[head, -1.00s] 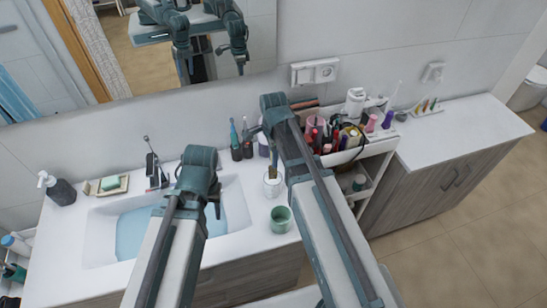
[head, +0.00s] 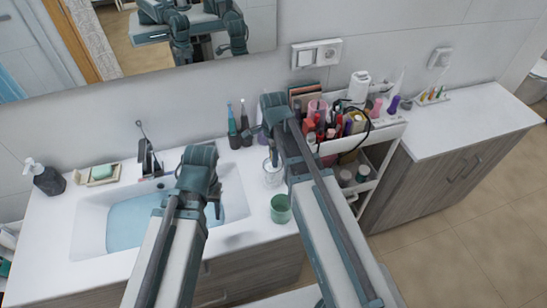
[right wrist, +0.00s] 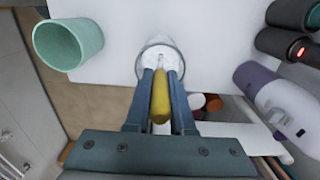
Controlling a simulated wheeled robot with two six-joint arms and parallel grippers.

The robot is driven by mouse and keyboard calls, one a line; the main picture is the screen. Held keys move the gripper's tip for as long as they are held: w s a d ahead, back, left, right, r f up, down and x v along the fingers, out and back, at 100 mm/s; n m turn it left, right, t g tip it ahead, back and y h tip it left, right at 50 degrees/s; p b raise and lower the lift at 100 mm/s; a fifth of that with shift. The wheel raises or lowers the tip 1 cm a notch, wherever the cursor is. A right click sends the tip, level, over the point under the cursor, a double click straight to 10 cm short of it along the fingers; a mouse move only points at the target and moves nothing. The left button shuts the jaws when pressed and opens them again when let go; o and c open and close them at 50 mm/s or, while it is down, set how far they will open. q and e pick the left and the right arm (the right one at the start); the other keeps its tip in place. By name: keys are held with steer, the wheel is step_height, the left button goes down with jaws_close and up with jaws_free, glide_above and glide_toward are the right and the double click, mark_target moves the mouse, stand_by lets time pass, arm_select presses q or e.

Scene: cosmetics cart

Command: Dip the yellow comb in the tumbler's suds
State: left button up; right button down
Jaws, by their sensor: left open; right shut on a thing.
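The yellow comb (right wrist: 160,97) is between the fingers of my right gripper (right wrist: 161,85), which is shut on it. In the right wrist view the tumbler (right wrist: 144,66) is clear, with white suds (right wrist: 158,54) inside. The comb's far end points at the tumbler's mouth; how deep it reaches cannot be told. In the head view the tumbler (head: 273,178) stands on the counter right of the basin, just below my right gripper (head: 273,152). The comb is hard to make out there. My left gripper (head: 216,205) is open and empty over the basin.
A green cup (head: 280,209) stands in front of the tumbler and shows in the right wrist view (right wrist: 68,46). Toothbrush holders (head: 240,138) stand behind. The cart (head: 372,138), full of cosmetics, is to the right. The water-filled basin (head: 92,232) is to the left.

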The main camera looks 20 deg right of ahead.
steer(key=shift+r, duration=0.15)
step_height(320, 180, up, 12)
steer(key=p, duration=1.2)
stand_by(0.4)
